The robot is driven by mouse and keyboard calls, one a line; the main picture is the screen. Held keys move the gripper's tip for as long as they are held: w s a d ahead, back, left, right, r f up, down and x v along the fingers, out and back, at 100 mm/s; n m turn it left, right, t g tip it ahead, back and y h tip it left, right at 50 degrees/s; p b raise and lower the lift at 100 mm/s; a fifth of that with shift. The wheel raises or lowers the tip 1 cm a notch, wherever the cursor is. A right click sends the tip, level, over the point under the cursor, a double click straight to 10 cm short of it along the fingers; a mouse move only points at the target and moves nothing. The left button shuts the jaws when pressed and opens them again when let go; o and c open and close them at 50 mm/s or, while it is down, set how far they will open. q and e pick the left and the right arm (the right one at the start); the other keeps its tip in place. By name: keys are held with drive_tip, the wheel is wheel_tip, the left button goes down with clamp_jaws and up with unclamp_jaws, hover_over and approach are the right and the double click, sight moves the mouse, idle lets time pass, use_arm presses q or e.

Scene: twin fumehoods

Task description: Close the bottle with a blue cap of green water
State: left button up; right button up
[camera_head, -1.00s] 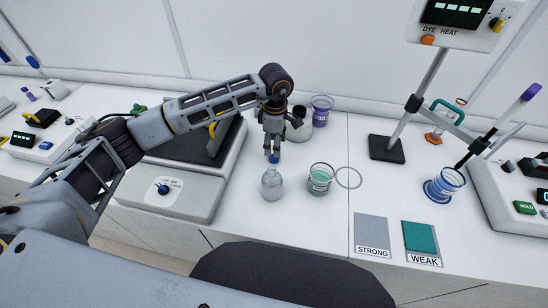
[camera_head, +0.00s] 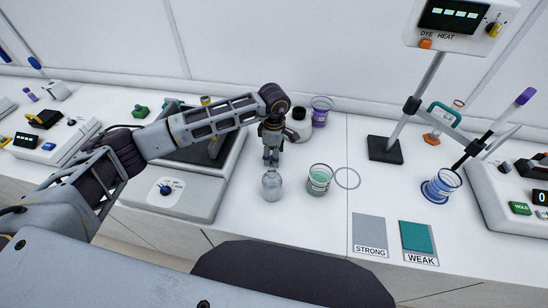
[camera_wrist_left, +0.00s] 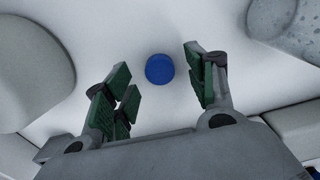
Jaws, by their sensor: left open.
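My left gripper (camera_head: 271,161) points down just behind the clear round bottle (camera_head: 272,187) in the head view. The blue cap (camera_wrist_left: 160,69) shows in the wrist view as a disc against the white surface, between the open fingertips, with space on both sides. In the head view the gripper hides the cap. The bottle stands upright and its contents look colourless. A glass beaker of green water (camera_head: 320,180) stands just right of it. My right gripper is not in view.
A purple beaker (camera_head: 321,112) and a black-topped jar (camera_head: 299,124) stand behind the gripper. A grey balance-like device (camera_head: 170,193) is to the left. STRONG and WEAK cards (camera_head: 370,236) lie at the front right. A ring (camera_head: 347,178) lies beside the green beaker.

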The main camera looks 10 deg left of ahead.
use_arm(q)
drive_tip(key=shift+f, duration=0.6)
drive_tip(key=shift+c, duration=0.5)
drive_tip(key=c, duration=0.6)
